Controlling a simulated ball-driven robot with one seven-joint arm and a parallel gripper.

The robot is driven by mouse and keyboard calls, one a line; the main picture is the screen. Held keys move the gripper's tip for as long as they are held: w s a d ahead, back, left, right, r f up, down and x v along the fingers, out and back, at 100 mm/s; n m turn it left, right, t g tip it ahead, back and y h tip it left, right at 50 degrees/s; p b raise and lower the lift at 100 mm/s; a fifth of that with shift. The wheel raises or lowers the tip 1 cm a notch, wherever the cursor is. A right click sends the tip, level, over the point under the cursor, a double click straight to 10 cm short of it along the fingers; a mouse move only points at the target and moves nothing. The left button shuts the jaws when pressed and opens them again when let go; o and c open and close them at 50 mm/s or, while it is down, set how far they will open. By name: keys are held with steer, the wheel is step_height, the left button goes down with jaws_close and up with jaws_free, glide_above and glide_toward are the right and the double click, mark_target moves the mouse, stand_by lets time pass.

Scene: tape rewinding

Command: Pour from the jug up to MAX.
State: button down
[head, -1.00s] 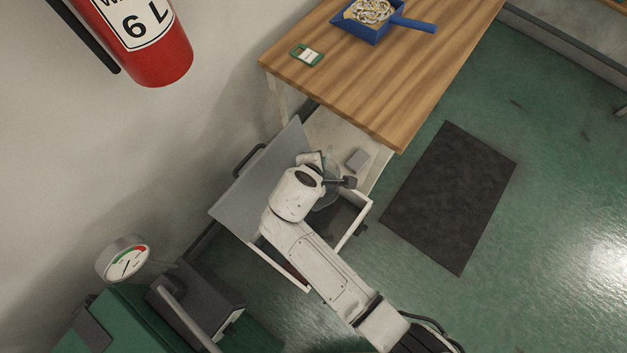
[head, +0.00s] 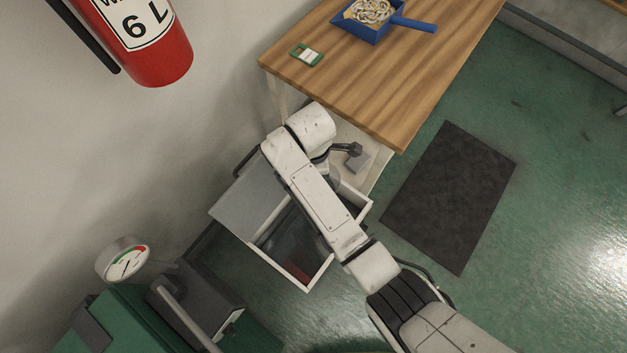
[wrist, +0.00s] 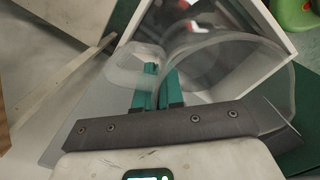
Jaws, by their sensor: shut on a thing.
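In the wrist view my gripper (wrist: 157,88) has its teal fingers shut on what looks like the handle of a clear, see-through jug (wrist: 275,62). The jug extends up and right from the fingers, in front of a white-walled open box. I cannot make out a liquid level in the jug. In the head view my arm covers most of the gripper and jug; only a dark part of the gripper shows near the table. The open white box (head: 318,277) has a dark inside with a reddish patch. No MAX mark is readable.
A grey panel (head: 236,206) with a dark handle stands beside the box. A small grey block (head: 358,162) lies near the wooden table (head: 400,95). A blue dustpan (head: 365,30) and a green-edged card (head: 306,55) lie on the table. A dark mat (head: 450,195) lies on the floor.

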steer(key=shift+r, duration=3)
